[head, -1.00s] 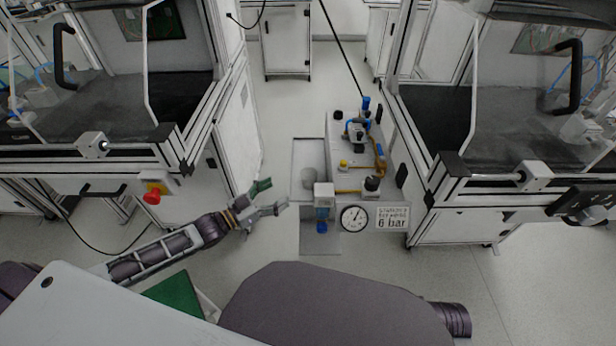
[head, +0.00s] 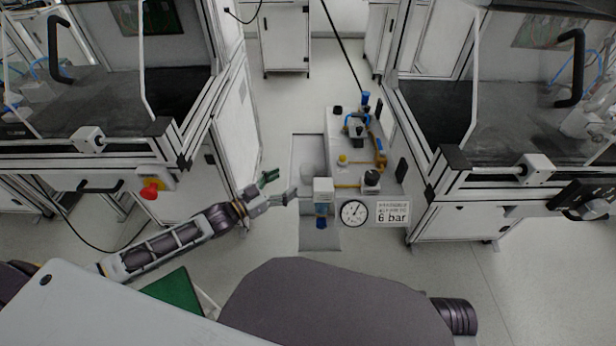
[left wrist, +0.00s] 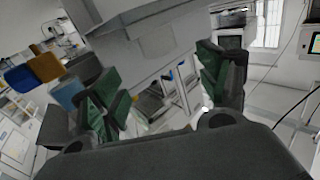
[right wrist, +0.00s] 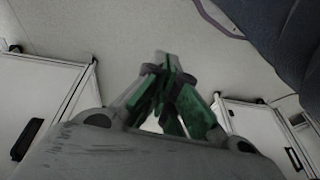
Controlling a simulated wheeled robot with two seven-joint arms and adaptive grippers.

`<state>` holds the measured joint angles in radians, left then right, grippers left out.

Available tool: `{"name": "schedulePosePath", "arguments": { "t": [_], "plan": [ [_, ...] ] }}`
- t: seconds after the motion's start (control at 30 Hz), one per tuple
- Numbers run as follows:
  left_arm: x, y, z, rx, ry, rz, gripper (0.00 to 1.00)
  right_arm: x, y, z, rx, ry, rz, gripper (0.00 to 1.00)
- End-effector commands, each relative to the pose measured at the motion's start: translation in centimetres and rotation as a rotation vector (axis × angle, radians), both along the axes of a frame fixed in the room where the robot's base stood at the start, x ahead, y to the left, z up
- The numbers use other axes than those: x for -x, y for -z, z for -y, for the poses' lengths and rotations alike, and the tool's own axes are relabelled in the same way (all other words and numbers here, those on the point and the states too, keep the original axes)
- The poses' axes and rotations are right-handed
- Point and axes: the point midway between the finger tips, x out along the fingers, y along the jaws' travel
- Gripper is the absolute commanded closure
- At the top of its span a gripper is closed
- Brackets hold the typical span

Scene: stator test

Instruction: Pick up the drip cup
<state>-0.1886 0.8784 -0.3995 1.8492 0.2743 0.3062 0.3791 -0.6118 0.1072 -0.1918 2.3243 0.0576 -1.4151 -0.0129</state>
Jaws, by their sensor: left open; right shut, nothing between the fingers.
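A small pale grey cup (head: 308,171), which looks like the drip cup, stands in a shallow grey tray area (head: 297,147) left of the pneumatic panel in the head view. My left gripper (head: 281,186) is open and empty, just left of the cup and apart from it. In the left wrist view my left gripper (left wrist: 165,92) shows its two green-padded fingers spread wide; I cannot make out the cup there for certain. My right gripper (right wrist: 166,68) is shut and empty over bare floor in the right wrist view, and does not show in the head view.
The panel (head: 346,125) carries valves and yellow tubes. A red emergency button (head: 149,190) sits on the left cabinet.

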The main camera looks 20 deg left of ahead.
Motion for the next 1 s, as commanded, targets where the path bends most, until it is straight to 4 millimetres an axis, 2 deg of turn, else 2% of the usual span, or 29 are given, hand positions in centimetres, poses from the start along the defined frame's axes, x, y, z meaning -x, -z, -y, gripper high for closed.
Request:
{"name": "schedulePosePath", "arguments": {
  "t": [0.6, 1.0],
  "plan": [
    [-3.4, 0.0, 2.4, 0.000, 0.000, 0.004, 0.24, -0.2, -1.8, -0.2, -0.012, -0.008, 0.038, 1.00],
    [-4.2, 0.0, 2.9, -0.001, 0.000, 0.001, 0.24, 0.4, -2.2, -0.3, -0.015, -0.011, 0.034, 1.00]
  ]
}}
